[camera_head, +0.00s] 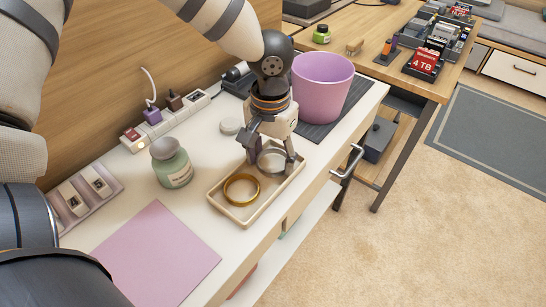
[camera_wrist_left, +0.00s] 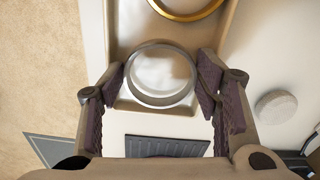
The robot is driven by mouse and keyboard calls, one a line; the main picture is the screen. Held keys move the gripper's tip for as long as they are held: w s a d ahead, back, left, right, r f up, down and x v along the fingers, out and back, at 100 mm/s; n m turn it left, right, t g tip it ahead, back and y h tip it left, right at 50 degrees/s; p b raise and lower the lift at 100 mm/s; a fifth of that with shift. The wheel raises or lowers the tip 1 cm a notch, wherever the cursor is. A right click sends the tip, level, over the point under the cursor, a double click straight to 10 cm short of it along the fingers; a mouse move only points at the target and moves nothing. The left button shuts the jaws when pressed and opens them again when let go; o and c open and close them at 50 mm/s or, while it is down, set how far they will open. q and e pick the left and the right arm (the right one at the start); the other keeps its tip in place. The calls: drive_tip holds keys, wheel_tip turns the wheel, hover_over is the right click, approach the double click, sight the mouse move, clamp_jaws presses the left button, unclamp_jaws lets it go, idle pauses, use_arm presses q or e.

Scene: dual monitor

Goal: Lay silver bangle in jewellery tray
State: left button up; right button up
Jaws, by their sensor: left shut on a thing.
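My left gripper (camera_head: 270,158) is over the far half of the jewellery tray (camera_head: 241,227), a shallow light wooden tray on the white desk. It is shut on the silver bangle (camera_head: 271,172), with a finger at each side of the ring. In the left wrist view the bangle (camera_wrist_left: 160,102) shows as a round, wide band between the dark finger pads, inside the tray's outline. I cannot tell whether it touches the tray floor. A gold bangle (camera_head: 240,201) lies in the near half of the tray. My right gripper is not in view.
A green jar (camera_head: 173,170) stands left of the tray, with a small white disc (camera_head: 230,126) behind. A pink bin (camera_head: 321,92) stands on a dark mat beyond. A pink sheet (camera_head: 158,257) lies in front. A power strip (camera_head: 165,121) runs along the wall.

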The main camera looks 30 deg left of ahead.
use_arm(q)
drive_tip(key=shift+s+f, duration=0.25)
drive_tip(key=shift+f, duration=0.2)
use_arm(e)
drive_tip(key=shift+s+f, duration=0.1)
use_arm(q)
drive_tip(key=shift+s+f, duration=0.15)
drive_tip(key=shift+f, duration=0.15)
drive_tip(key=shift+s+f, duration=0.15)
drive_tip(key=shift+f, duration=0.3)
drive_tip(key=c, duration=0.5)
drive_tip(key=o, duration=1.4)
drive_tip(key=shift+c, duration=0.2)
drive_tip(key=shift+o, duration=0.8)
drive_tip(key=shift+f, duration=0.15)
drive_tip(key=shift+w, duration=0.3)
drive_tip(key=shift+r, duration=0.3)
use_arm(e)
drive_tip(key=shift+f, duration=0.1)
use_arm(q)
drive_tip(key=shift+w+r, duration=0.15)
drive_tip(key=shift+r, duration=0.15)
